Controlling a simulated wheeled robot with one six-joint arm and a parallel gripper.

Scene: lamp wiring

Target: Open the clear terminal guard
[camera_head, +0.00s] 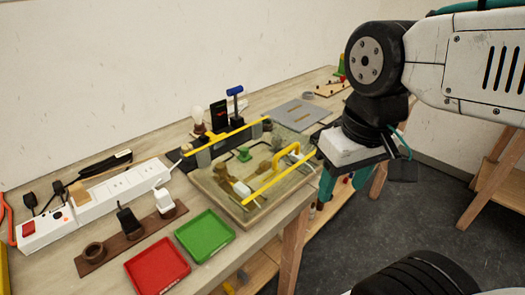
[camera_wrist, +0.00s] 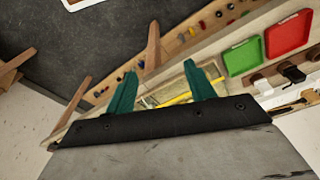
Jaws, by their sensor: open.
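The clear terminal guard (camera_head: 268,142) lies low over a wooden wiring board (camera_head: 222,203) in the head view, with yellow strips along its back and front edges. Its yellow arched handle (camera_head: 288,156) stands near the front right part. Green and brown parts show through the clear panel. My gripper (camera_head: 341,184) is just right of the board, past the bench's front edge, apart from the handle. Its teal fingers point down. In the wrist view my gripper (camera_wrist: 162,88) is open, with part of the board and a yellow strip (camera_wrist: 180,99) seen between and beyond the fingers.
A red tray (camera_head: 157,266) and a green tray (camera_head: 204,236) lie on the bench's near side. A white power strip (camera_head: 110,193) is at left. A bulb (camera_head: 198,115) and a blue-handled tool (camera_head: 235,92) stand behind the guard. A grey mat (camera_head: 299,114) lies at the back right.

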